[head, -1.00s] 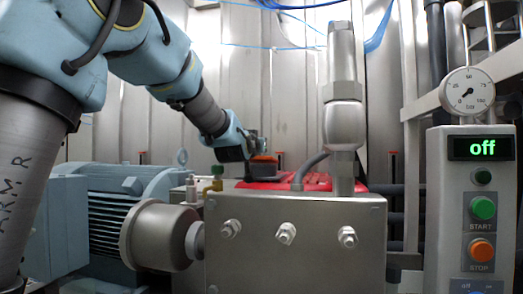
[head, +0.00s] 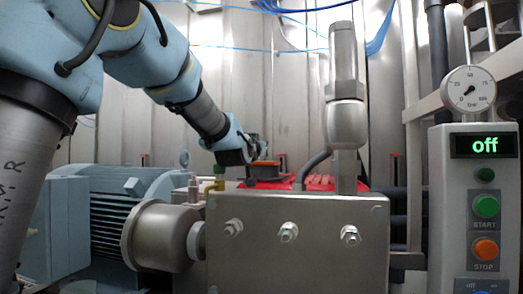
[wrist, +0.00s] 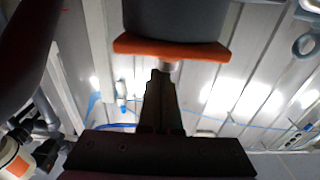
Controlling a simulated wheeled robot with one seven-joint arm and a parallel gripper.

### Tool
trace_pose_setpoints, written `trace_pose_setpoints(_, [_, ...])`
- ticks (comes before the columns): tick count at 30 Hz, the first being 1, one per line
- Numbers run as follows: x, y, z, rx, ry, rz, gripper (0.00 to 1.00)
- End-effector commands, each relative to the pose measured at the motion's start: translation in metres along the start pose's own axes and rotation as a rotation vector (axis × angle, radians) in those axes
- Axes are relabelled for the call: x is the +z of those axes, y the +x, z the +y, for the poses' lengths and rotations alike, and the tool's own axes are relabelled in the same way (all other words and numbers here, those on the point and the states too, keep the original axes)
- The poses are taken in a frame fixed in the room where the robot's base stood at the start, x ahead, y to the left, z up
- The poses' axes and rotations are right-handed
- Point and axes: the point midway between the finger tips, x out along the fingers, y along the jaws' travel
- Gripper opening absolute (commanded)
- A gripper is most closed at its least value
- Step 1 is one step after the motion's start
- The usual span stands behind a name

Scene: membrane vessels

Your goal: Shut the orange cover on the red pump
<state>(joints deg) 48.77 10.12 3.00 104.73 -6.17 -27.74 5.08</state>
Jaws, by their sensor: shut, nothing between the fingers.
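The orange cover (head: 268,163) shows as a thin band on top of a dark grey round housing (head: 267,171) on the red pump (head: 322,183), behind the steel block. In the wrist view the cover (wrist: 172,50) lies against the end of the grey housing (wrist: 176,18), close to flat; whether it is fully seated I cannot tell. My gripper (head: 260,149) is just above and left of the cover in the head view. In the wrist view my gripper (wrist: 158,73) has its fingers together and empty, the tips close to the cover; contact is unclear.
A steel block (head: 295,240) with several fittings stands in front of the red pump. A tall metal fitting (head: 346,110) and a dark hose (head: 314,163) rise to the right of the cover. A blue-grey motor (head: 125,205) is at left. The control box (head: 485,200) reads "off".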

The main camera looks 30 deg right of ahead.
Motion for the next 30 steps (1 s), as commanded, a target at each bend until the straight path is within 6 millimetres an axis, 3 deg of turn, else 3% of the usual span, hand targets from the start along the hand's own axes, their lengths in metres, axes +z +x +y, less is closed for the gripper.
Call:
trace_pose_setpoints(15, [-0.086,0.004,0.0,0.0,0.0,0.003,0.0])
trace_pose_setpoints(21, [-0.099,0.005,0.0,0.0,-0.001,0.002,0.0])
trace_pose_setpoints(30, [-0.099,0.005,0.0,-0.001,0.0,0.001,0.0])
